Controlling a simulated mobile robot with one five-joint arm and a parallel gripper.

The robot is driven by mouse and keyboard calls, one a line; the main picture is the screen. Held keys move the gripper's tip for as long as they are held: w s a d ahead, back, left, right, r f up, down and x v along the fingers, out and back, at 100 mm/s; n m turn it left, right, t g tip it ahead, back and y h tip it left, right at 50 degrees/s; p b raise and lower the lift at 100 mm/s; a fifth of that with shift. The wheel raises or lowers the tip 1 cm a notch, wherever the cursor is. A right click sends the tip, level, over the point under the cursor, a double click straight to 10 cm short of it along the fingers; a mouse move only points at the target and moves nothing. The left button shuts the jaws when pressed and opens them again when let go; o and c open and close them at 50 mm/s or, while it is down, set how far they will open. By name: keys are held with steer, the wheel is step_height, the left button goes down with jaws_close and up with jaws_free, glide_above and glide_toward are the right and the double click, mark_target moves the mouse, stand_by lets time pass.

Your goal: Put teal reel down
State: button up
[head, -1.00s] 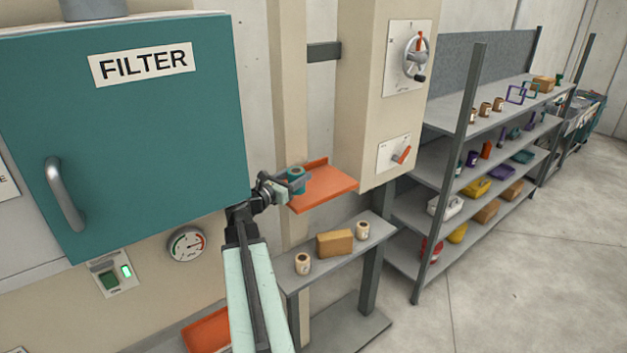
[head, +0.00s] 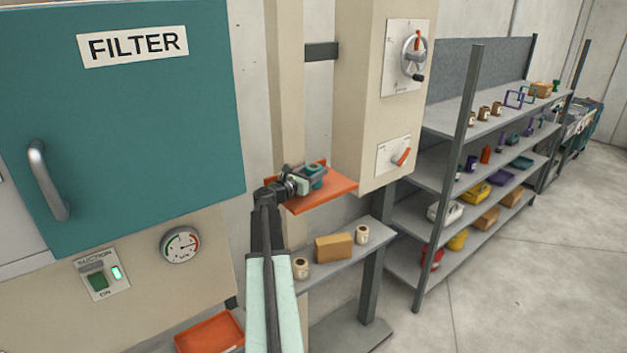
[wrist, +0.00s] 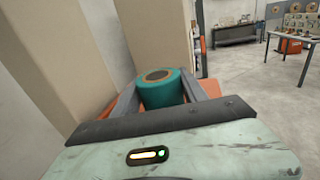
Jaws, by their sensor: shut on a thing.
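The teal reel (head: 316,172) is a short upright cylinder; in the wrist view (wrist: 161,92) it shows a dark centre with an orange-brown ring on top. My gripper (head: 308,178) is shut on it, with one finger on each side in the wrist view (wrist: 164,97). The reel is at the orange shelf tray (head: 335,190), over its left part. I cannot tell whether its underside touches the tray, as the gripper and reel hide that spot.
Below is a grey shelf (head: 345,250) with a cardboard box (head: 334,246) and two small reels. The teal FILTER cabinet (head: 120,120) stands left. The tray's right part is bare.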

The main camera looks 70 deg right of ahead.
steer(key=shift+r, duration=0.1)
steer(key=shift+f, duration=0.3)
steer(key=o, duration=1.4)
steer(key=shift+r, duration=0.1)
steer(key=shift+r, duration=0.15)
steer(key=v, duration=1.2)
steer(key=shift+r, duration=0.1)
